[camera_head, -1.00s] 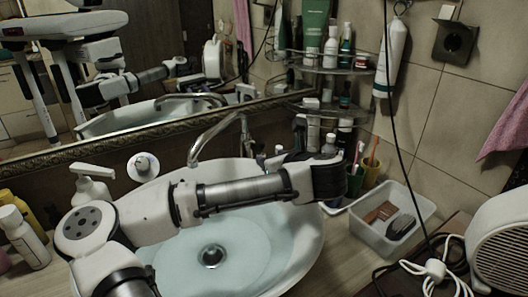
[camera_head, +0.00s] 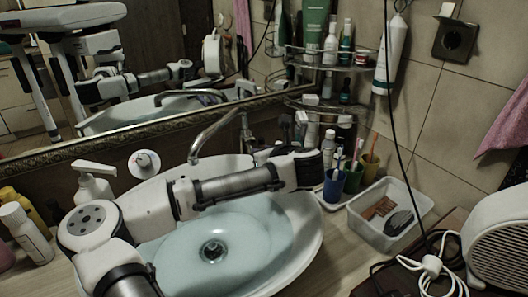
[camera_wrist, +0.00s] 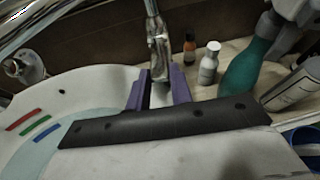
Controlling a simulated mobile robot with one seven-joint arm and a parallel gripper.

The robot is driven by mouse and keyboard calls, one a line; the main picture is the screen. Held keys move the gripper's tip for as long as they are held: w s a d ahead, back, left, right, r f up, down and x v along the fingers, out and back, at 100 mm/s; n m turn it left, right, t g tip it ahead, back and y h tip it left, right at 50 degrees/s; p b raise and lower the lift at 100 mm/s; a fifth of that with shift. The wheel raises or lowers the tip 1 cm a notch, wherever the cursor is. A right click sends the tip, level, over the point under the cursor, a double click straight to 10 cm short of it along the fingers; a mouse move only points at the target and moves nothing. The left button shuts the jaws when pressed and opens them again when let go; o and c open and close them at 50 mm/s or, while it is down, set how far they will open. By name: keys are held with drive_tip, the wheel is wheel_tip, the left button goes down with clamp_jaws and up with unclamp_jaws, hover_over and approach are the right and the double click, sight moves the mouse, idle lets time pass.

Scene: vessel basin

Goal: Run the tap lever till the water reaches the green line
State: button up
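The basin (camera_head: 306,240) holds pale blue-green water (camera_head: 175,250) around the drain. In the wrist view, red (camera_wrist: 25,120), green line (camera_wrist: 35,127) and blue marks lie on the inner basin wall (camera_wrist: 85,88), close to the water; the exact water edge is hard to tell. The tap (camera_head: 215,135) stands behind the basin; its metal body (camera_wrist: 158,45) also shows in the wrist view. My gripper (camera_wrist: 160,95) has its two purple fingers apart, one on each side of the tap's lower metal part. Contact with the lever cannot be told. The head view mostly hides the fingers.
Behind the fingers stand a small white bottle (camera_wrist: 208,65), a dark bottle (camera_wrist: 190,47) and a green bottle (camera_wrist: 245,75). Right of the basin are a blue cup (camera_head: 334,186) and a clear tray (camera_head: 422,208). A soap dispenser (camera_head: 93,185) stands left.

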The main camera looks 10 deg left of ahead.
clamp_jaws()
drive_tip(key=shift+w+a+r, duration=0.1)
drive_tip(key=shift+r, duration=0.4)
drive_tip(key=shift+w+a+r, duration=0.1)
drive_tip(key=shift+r, duration=0.35)
drive_tip(key=o, duration=0.8)
unclamp_jaws()
drive_tip(key=shift+f, duration=0.1)
drive_tip(key=shift+s+d, duration=0.25)
drive_tip(key=b+v, duration=0.2)
drive_tip(key=v, duration=1.1)
drive_tip(key=shift+r, duration=0.25)
